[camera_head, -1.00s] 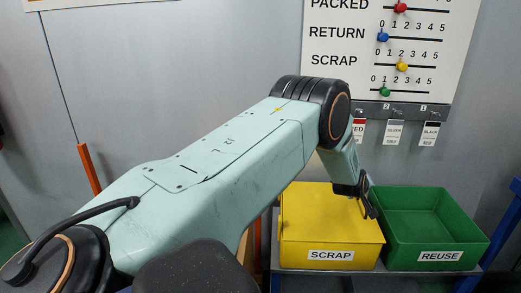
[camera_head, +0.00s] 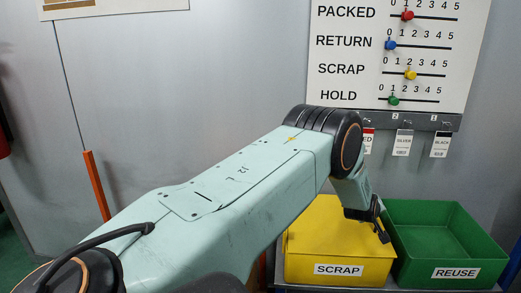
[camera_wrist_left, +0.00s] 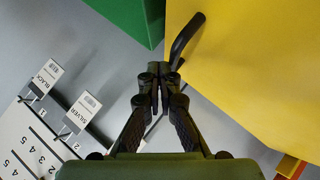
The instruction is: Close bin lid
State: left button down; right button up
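The yellow SCRAP bin (camera_head: 305,267) stands at the lower right in the head view. Its top looks like a plain yellow surface; I cannot tell how far its lid is tilted. My left gripper (camera_head: 384,235) is over the bin's right side, near the green bin. In the left wrist view my left gripper (camera_wrist_left: 160,71) has its fingertips together. A dark bent handle (camera_wrist_left: 187,35) lies along the edge of the yellow surface (camera_wrist_left: 250,70), just beside the fingertips. I see no clear grip on it. My right gripper is out of view.
The open green REUSE bin (camera_head: 416,267) stands just right of the yellow one. A white board with sliders (camera_head: 465,60) and hanging tags (camera_head: 403,142) is on the wall behind. An orange post (camera_head: 96,185) stands at left.

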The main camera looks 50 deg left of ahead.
pick_arm(q)
jog(key=shift+s+f, duration=0.15)
jog(key=shift+f, duration=0.15)
jog(key=s+d+r+p, duration=0.4)
jog(key=s+r+p, duration=0.15)
jog(key=r, duration=0.65)
jog(key=s+d+f+m+g+h+b, duration=0.1)
jog(key=s+d+f+m+g, duration=0.15)
jog(key=s+f+m, duration=0.5)
jog(key=s+d+f+m+g+h, duration=0.15)
jog(key=s+d+f, duration=0.25)
jog(key=s+f, duration=0.8)
jog(key=s+d+f+m+g, duration=0.1)
jog(key=s+d+g, duration=0.1)
jog(key=s, duration=1.3)
jog(key=s+d+f+m+g, duration=0.1)
jog(key=s+g, duration=0.4)
jog(key=s, duration=1.1)
jog(key=shift+d+f+m+h, duration=0.25)
jog(key=shift+d+m+h, duration=0.1)
jog(key=shift+d+m, duration=0.45)
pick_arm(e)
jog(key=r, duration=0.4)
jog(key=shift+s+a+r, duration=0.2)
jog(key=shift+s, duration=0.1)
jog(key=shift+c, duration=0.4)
